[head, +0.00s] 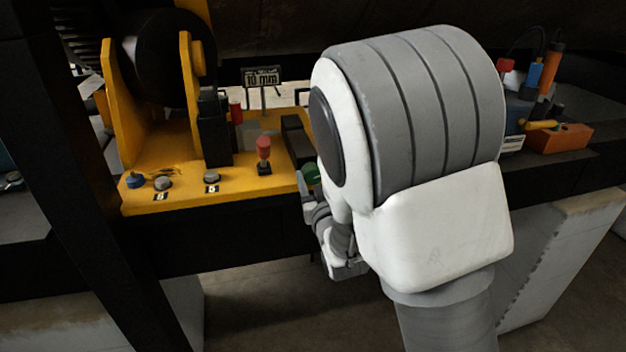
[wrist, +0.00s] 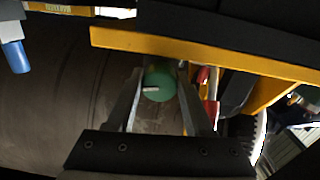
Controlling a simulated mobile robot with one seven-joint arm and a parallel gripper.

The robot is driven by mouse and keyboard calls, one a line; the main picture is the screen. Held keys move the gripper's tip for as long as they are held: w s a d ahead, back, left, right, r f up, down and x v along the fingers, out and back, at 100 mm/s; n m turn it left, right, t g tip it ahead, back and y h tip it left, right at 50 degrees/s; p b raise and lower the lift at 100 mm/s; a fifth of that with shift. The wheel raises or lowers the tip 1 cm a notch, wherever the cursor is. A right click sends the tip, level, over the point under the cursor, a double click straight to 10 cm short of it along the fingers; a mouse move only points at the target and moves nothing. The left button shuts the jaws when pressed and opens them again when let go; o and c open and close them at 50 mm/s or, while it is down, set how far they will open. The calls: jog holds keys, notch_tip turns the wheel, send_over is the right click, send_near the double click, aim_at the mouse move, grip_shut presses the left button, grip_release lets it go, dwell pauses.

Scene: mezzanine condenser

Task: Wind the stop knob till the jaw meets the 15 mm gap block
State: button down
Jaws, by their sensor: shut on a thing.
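The green knob (head: 311,173) sits at the right front of the yellow machine base, partly covered by my arm in the head view. In the wrist view the green knob (wrist: 160,84) has a pale mark on its face and lies between the two fingers. My gripper (wrist: 162,88) is shut on it. In the head view my gripper (head: 306,188) shows only in part beside my large wrist link. I cannot make out the jaw or the 15 mm gap block for certain. A small sign (head: 262,77) behind the base seems to read 10 mm.
A red-handled lever (head: 263,150) stands left of the knob. In the wrist view a yellow edge (wrist: 200,57) runs close above the fingers. An orange tool box (head: 560,138) lies right.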

aim_at(314, 180)
jog(key=shift+n+b, duration=0.4)
jog(key=shift+c, duration=1.4)
grip_release()
jog(key=b+v, duration=0.1)
jog(key=v, duration=0.5)
jog(key=shift+s+f, duration=0.1)
jog(key=b, duration=0.4)
jog(key=shift+f, duration=0.1)
jog(key=b, duration=0.3)
jog(key=shift+s+d, duration=0.15)
jog(key=shift+s, duration=0.1)
